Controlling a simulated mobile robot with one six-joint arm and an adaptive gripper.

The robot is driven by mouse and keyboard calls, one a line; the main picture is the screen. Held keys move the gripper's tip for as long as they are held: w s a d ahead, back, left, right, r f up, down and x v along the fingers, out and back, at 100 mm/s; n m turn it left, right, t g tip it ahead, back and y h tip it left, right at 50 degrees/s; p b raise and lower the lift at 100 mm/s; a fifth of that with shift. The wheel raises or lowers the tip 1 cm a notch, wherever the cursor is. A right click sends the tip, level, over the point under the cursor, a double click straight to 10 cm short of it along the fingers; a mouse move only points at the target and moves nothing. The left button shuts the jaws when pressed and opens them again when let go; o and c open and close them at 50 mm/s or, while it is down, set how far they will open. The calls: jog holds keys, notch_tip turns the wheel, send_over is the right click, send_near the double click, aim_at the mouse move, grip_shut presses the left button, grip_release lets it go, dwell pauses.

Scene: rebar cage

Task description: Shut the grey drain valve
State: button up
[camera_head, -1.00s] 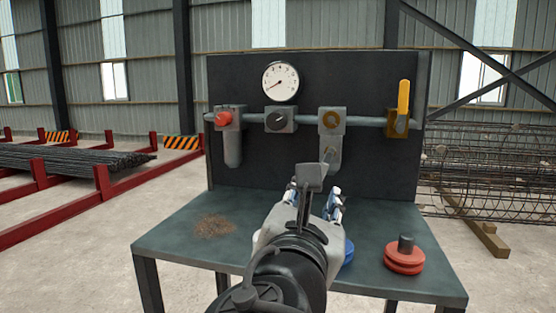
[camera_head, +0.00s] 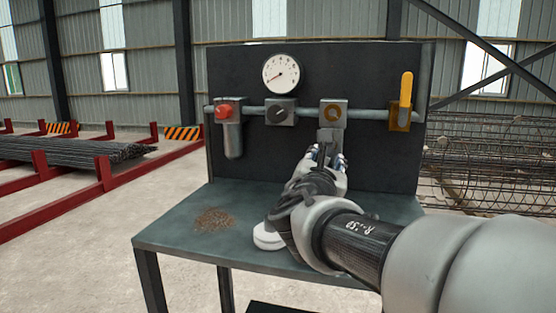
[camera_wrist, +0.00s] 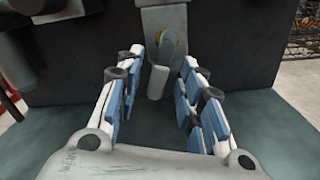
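The drain valve's grey lever (camera_wrist: 157,83) hangs from a brass-coloured pivot (camera_wrist: 168,47) at the foot of a grey housing in the wrist view. My gripper (camera_wrist: 163,62) is open, its blue-padded fingers on either side of the lever with gaps showing. I cannot tell exactly how deep the lever sits between the fingertips. In the head view, my gripper (camera_head: 327,155) is in front of the lower part of the grey unit (camera_head: 333,113) with the brass ring and hides the lever there.
A gauge (camera_head: 281,74), a red knob (camera_head: 223,112), a dark dial (camera_head: 279,112) and an upright yellow handle (camera_head: 405,90) are on the panel (camera_head: 380,160). My arm covers the bench's right.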

jog(key=shift+w+d, duration=0.15)
jog(key=shift+w, duration=0.35)
grip_shut()
